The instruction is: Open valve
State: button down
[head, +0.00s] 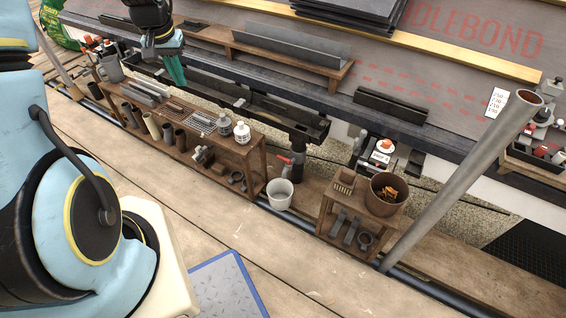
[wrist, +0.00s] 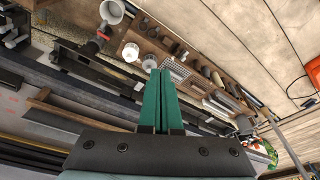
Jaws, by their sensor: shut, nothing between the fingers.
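A valve with a red lever handle (head: 285,160) is on the dark downpipe below the gutter, just above a white bucket (head: 279,194). The red handle also shows in the wrist view (wrist: 103,37), at the upper left next to the bucket (wrist: 112,13). Whether the valve is open or closed is too small to tell. My gripper (head: 178,84) is at the upper left of the head view, over the gutter and well apart from the valve. Its green fingers (wrist: 163,72) are shut with nothing between them.
A long dark gutter (head: 260,101) runs behind a wooden shelf (head: 257,159) holding cans, tubes and fittings. A smaller shelf with a brown pot (head: 386,194) stands right of the bucket. A grey pole (head: 455,185) slants at the right. The front planks are mostly clear.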

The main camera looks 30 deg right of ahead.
jog(key=w+d+f+m+h+b, duration=0.1)
jog(key=w+d+f+m+b, duration=0.2)
jog(key=d+f+b, duration=1.1)
jog(key=m+h+b, duration=0.1)
jog(key=m+b, duration=0.2)
jog(key=b, duration=0.2)
send_over(284, 159)
jog(key=w+a, duration=0.1)
jog(key=a, duration=0.1)
notch_tip(284, 159, down, 24)
jog(key=shift+r, duration=0.2)
jog(key=shift+f, duration=0.1)
jog(key=b+x, duration=0.3)
jog(key=x, duration=0.7)
jog(key=shift+d, duration=0.2)
